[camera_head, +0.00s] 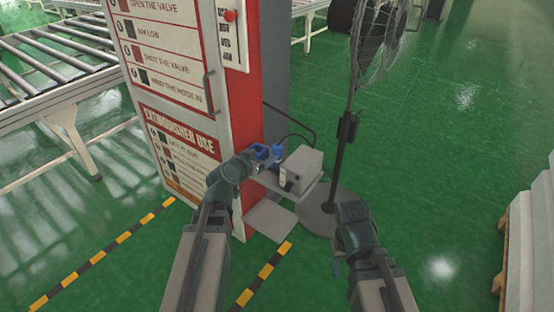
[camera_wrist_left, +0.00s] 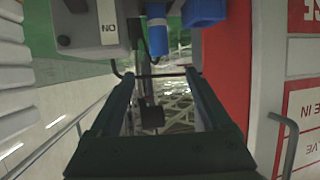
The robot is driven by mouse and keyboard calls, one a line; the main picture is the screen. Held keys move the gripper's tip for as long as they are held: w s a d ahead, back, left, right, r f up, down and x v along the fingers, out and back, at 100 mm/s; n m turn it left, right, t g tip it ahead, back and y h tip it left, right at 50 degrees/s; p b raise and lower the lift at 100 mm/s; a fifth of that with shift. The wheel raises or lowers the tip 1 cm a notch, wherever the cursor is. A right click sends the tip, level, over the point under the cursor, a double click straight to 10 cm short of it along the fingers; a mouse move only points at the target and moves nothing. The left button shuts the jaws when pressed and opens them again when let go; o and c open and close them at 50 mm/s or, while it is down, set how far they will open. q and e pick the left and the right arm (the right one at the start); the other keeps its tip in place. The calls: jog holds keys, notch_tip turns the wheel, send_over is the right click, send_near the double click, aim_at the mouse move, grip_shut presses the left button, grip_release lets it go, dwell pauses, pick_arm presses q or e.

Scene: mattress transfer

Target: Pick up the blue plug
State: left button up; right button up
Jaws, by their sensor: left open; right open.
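Two blue parts stand close together beside a grey box (camera_head: 303,168) on a small shelf of the red cabinet; I cannot tell for certain which is the plug. One is a slim blue cylinder (camera_head: 277,152), which also shows in the left wrist view (camera_wrist_left: 157,38). The other is a wider blue piece (camera_head: 262,151), at the top of the left wrist view (camera_wrist_left: 204,12). My left gripper (camera_head: 254,160) is just left of them, open and empty; its two fingers (camera_wrist_left: 158,78) are spread apart. My right gripper (camera_head: 342,242) is open, low to the right, away from the shelf.
The red and white cabinet (camera_head: 180,92) with instruction panels rises on the left. A black stand fan (camera_head: 350,105) stands behind the box on a round base. Pallets (camera_head: 530,235) are at the right edge, a roller conveyor (camera_head: 45,75) at the left. Green floor is clear on the right.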

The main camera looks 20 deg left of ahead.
aim_at(275, 150)
pick_arm(q)
jog(key=b+x, duration=0.3)
jog(key=x, duration=0.5)
jog(key=shift+f, duration=0.1)
jog(key=shift+f+b+x, duration=0.15)
jog(key=shift+b+x, duration=0.45)
jog(key=shift+x, duration=0.7)
jog(key=shift+f+b+x, duration=0.1)
jog(key=shift+b+x, duration=0.45)
jog(key=shift+x, duration=0.75)
jog(key=shift+s, duration=0.15)
grip_shut()
